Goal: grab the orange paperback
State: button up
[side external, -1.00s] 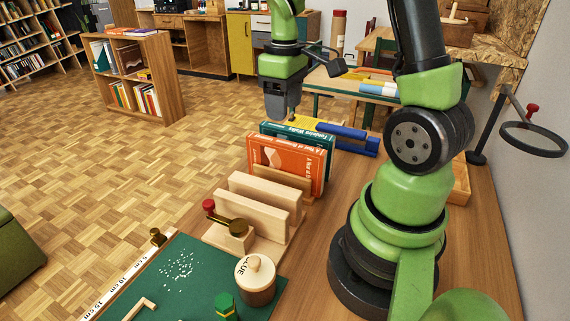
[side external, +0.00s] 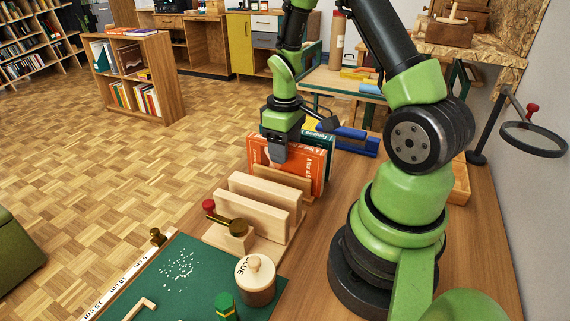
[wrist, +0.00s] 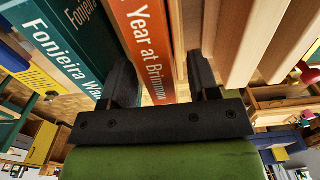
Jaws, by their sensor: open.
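The orange paperback (side external: 309,166) stands upright in a wooden holder, and its spine with white lettering (wrist: 144,40) shows in the wrist view. My gripper (side external: 278,154) is open and empty, with its fingers down at the top of the book. Contact cannot be told. My gripper hides part of the orange cover in the side view.
A teal book (side external: 329,143) stands right behind the orange one; its spine (wrist: 72,40) is left of it in the wrist view. Wooden uprights (side external: 262,198) stand in front. A blue item (side external: 350,137) lies behind. A brass clamp (side external: 232,226) and glue pot (side external: 256,280) are nearer.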

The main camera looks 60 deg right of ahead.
grip_shut()
